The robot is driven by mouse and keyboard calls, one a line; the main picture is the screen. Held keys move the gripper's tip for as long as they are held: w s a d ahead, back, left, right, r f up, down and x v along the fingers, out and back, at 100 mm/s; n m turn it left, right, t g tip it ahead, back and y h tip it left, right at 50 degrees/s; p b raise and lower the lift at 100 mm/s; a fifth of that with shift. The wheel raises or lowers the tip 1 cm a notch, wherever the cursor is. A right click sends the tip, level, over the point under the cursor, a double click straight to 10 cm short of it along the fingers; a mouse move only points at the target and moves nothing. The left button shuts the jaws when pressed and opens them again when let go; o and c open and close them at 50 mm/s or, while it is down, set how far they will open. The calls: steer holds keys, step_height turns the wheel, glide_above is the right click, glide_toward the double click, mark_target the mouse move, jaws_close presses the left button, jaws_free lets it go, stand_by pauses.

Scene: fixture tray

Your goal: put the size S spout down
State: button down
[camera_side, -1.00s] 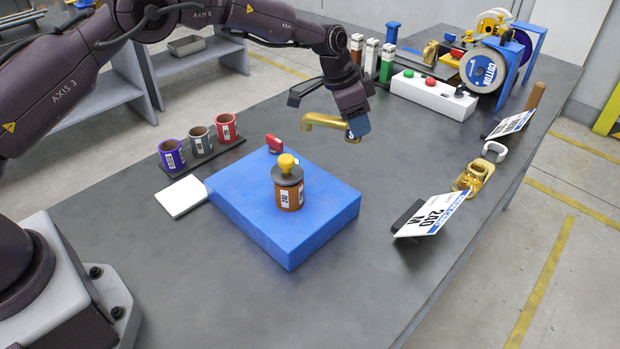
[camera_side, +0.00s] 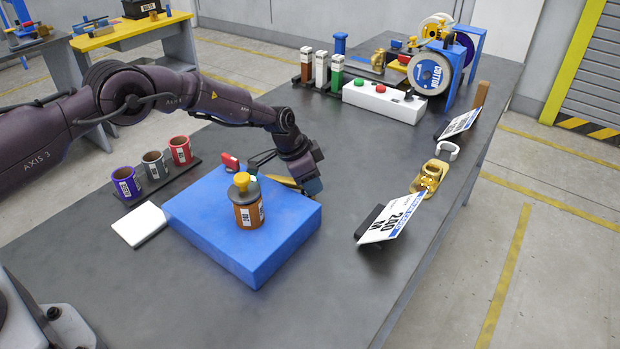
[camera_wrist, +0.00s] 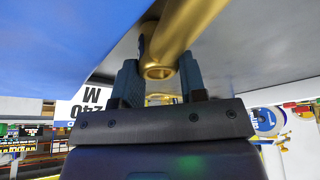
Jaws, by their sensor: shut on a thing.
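My gripper (camera_side: 314,186) is low beside the far right edge of the blue block (camera_side: 235,264), shut on a gold spout. In the side view only a short piece of the spout (camera_side: 287,182) shows, pointing left behind the block. In the wrist view (camera_wrist: 160,80) the spout's tube (camera_wrist: 188,30) runs between the two blue fingers, its open round end towards the camera. Its size mark cannot be read now. I cannot tell whether the spout touches the table. A brown jar (camera_side: 248,212) with a grey lid and yellow knob stands on the block.
A red piece (camera_side: 230,162) stands behind the block. Three cups (camera_side: 154,165) on a dark strip and a white plate (camera_side: 139,224) lie left. A "240 M" card (camera_side: 392,217) and gold part (camera_side: 430,177) stand right. Bare table lies between block and card.

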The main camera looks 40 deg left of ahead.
steer(key=c, duration=0.7)
jaws_free()
steer(key=shift+f, duration=0.15)
steer(key=shift+r, duration=0.45)
steer(key=v, duration=1.1)
steer(key=shift+s+a+r, duration=0.15)
steer(key=shift+s+r, duration=0.05)
